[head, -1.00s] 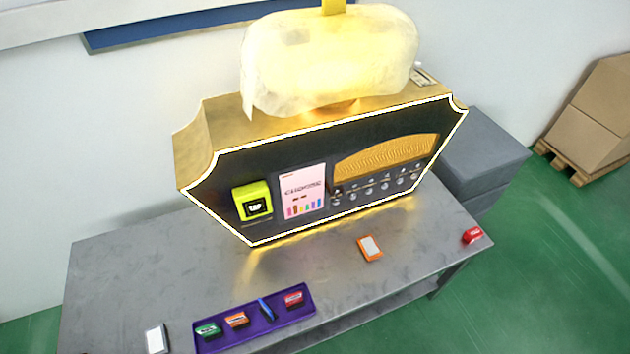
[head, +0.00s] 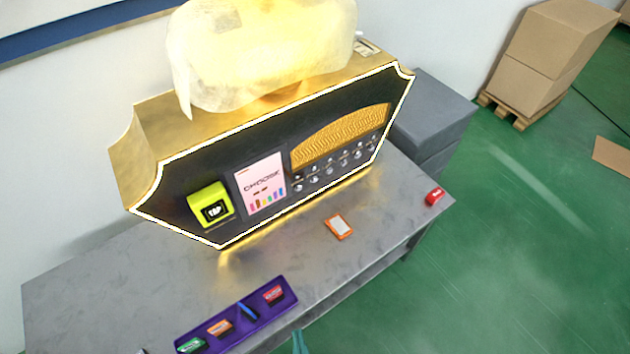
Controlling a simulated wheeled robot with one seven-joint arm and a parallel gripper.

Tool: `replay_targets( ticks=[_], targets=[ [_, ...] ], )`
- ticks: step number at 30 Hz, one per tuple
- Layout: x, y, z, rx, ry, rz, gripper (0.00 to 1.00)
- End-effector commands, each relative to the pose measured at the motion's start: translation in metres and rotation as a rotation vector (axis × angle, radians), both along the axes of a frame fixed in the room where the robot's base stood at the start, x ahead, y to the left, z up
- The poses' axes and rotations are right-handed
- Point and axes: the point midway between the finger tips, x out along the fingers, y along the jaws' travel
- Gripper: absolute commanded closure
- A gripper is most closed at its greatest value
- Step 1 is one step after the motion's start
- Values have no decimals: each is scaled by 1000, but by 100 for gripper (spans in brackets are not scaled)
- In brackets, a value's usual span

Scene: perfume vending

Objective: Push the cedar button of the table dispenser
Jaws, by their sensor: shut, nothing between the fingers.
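The table dispenser (head: 170,150), a gold box with a dark front and glowing edge, stands on a grey metal table. A white-pink screen (head: 262,184) with colored bars shows what looks like "CHOOSE". A yellow-green tap reader (head: 211,205) is left of it. My gripper is not clearly seen.
A purple tray (head: 240,325) holding several small colored items lies at the table's front. An orange-and-white card-like item (head: 338,227) and a red item (head: 434,196) lie on the table (head: 110,275). A small teal thing (head: 299,342) shows at the bottom edge. Cardboard boxes (head: 545,50) stand far right.

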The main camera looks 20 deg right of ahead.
Motion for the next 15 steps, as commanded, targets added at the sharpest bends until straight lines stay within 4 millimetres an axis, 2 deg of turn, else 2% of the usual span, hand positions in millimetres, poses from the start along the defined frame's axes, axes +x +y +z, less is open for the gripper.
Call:
replay_targets(
  ticks=[1, 6, 15],
  targets=[
    [15, -4, -11, -18, -4, -11, 100],
    [64, -21, -49, -87, 10, -41, 100],
    [164, -65, -95, -201, 44, -104, 100]
  ],
)
